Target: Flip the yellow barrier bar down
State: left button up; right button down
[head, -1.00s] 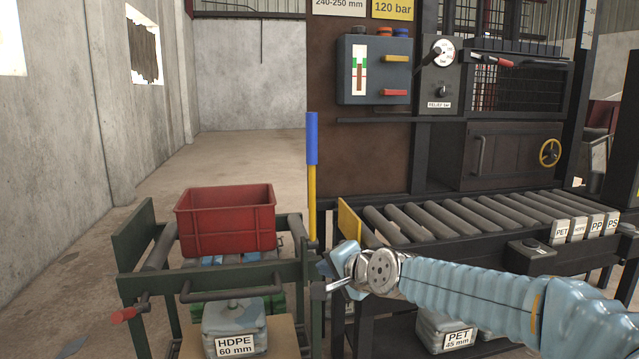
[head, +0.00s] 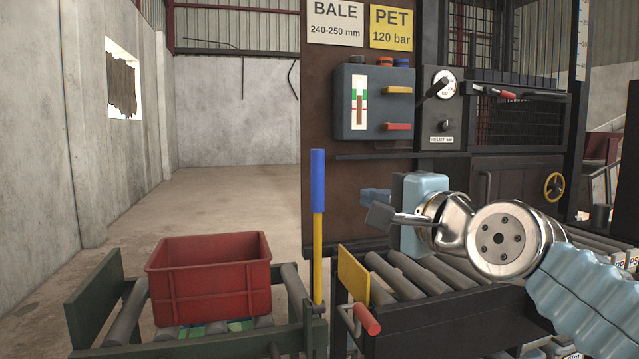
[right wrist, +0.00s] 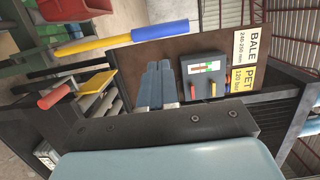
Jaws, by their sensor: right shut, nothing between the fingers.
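The yellow barrier bar (head: 318,255) stands upright between the red crate's stand and the roller conveyor. Its upper part is a blue grip (head: 318,180). In the right wrist view the bar (right wrist: 106,44) and blue grip (right wrist: 160,33) lie across the picture's upper part. My right gripper (head: 372,205) is to the right of the bar at about the height of its blue grip, apart from it. In the right wrist view its fingers (right wrist: 160,68) are together and empty. My left gripper is in neither view.
A red crate (head: 210,285) sits on the left stand. A yellow plate (head: 353,274) and red-handled lever (head: 367,319) are at the conveyor's (head: 430,280) near-left end. A control box (head: 374,102) hangs on the brown panel behind. The floor behind the crate is clear.

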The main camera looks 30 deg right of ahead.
aim_at(322, 182)
jog(key=shift+w, duration=0.1)
jog(key=w+p, duration=0.1)
jog(key=w, duration=0.3)
jog(key=w+p, duration=0.1)
jog(key=w, duration=0.4)
jog(key=w+p, duration=0.1)
jog(key=w, duration=0.3)
jog(key=shift+w+d, duration=0.25)
jog(key=shift+w, duration=0.15)
